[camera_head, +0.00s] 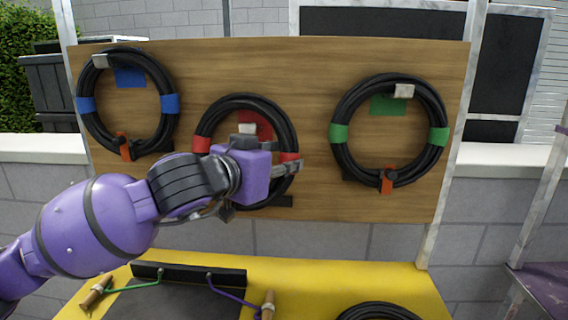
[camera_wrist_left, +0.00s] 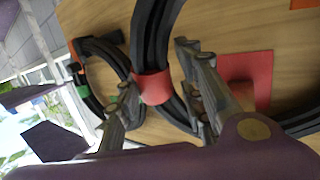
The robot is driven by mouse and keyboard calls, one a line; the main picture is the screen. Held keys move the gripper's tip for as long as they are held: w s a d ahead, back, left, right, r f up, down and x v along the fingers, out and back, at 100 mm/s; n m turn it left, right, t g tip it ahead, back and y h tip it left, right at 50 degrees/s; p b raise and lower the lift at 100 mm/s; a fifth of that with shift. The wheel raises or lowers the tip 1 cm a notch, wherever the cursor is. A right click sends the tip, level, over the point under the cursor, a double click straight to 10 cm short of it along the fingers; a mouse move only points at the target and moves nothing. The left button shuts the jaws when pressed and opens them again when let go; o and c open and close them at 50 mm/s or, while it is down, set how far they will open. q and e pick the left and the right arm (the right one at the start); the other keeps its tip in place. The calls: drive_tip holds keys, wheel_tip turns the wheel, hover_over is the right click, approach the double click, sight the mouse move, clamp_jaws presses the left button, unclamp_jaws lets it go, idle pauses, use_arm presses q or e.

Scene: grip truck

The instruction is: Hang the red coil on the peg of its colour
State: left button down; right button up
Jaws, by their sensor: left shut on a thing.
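The red coil (camera_head: 203,128) is a black cable ring with red bands, upright in front of the middle of the wooden board. My left gripper (camera_head: 288,166) is shut on its right side at a red band; the wrist view shows the band (camera_wrist_left: 152,88) between the fingers (camera_wrist_left: 160,75). The red patch (camera_head: 264,122) and pale peg end (camera_head: 247,128) show inside the ring, below its top. The red patch also shows in the wrist view (camera_wrist_left: 248,78). I cannot tell whether the coil touches the peg. My gripper hides part of the ring's lower middle. My right gripper is not in view.
The blue coil (camera_head: 86,104) hangs at left and the green coil (camera_head: 438,136) at right on the wooden board (camera_head: 300,75). Below is a yellow surface (camera_head: 310,285) with a dark panel, wooden-handled cords (camera_head: 268,303) and another black coil (camera_head: 376,310).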

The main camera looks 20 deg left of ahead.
use_arm(q)
drive_tip(key=shift+w+f+b, duration=0.3)
drive_tip(key=shift+f+b, duration=0.2)
drive_tip(key=shift+f, duration=0.35)
drive_tip(key=shift+f+b, duration=0.4)
drive_tip(key=shift+b, duration=0.05)
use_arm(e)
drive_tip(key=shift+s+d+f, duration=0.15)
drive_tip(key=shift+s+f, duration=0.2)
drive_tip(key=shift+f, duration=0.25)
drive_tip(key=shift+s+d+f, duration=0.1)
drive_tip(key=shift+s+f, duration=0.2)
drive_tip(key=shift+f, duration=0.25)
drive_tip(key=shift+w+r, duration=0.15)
